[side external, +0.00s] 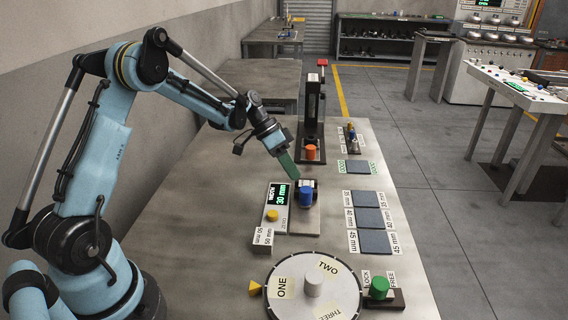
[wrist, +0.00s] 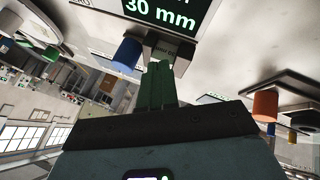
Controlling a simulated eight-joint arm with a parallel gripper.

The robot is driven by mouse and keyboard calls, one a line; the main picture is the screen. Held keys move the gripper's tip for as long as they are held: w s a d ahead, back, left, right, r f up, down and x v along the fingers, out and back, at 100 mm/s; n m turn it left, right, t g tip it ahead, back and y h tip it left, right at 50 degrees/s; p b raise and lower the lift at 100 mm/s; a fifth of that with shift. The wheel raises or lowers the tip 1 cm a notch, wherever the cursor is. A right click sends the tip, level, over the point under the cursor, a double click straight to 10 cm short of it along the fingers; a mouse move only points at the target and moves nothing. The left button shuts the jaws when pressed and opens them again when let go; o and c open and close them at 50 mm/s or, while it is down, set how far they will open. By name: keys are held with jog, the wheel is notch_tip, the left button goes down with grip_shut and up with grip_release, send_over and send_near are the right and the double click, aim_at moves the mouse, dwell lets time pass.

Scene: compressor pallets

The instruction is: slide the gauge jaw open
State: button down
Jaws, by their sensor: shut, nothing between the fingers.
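The gauge (side external: 274,196) stands mid-table in the side view, with a lit display reading 30 mm and a yellow button. The display also shows at the top of the wrist view (wrist: 165,12). The gauge jaw carries a blue knob (side external: 306,197) on a grey plate beside the display. The blue knob also shows in the wrist view (wrist: 128,52). My gripper (side external: 294,177) has green fingers, shut and empty, pointing down close to the blue knob. In the wrist view its fingertips (wrist: 159,66) are near the dark block by the knob. I cannot tell whether they touch it.
A black upright press with an orange knob (side external: 311,152) stands behind the gauge. A dial (side external: 345,285) marked ONE, TWO, THREE and a green knob (side external: 379,287) are in front. Dark blue pads (side external: 366,219) lie to the right. A 50 mm block (side external: 264,239) sits near the gauge.

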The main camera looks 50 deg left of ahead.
jog(key=shift+s+d, duration=0.25)
jog(key=shift+d, duration=0.45)
jog(key=shift+s+d, duration=0.25)
jog(key=shift+d, duration=0.45)
jog(key=shift+s+d, duration=1.8)
jog(key=shift+d, duration=0.05)
jog(key=a, duration=0.1)
jog(key=w+a, duration=0.1)
jog(key=a, duration=0.2)
jog(key=shift+w+a, duration=0.15)
jog(key=shift+w, duration=0.1)
jog(key=v, duration=1)
jog(key=shift+s+d+r, duration=0.1)
jog(key=shift+d, duration=0.15)
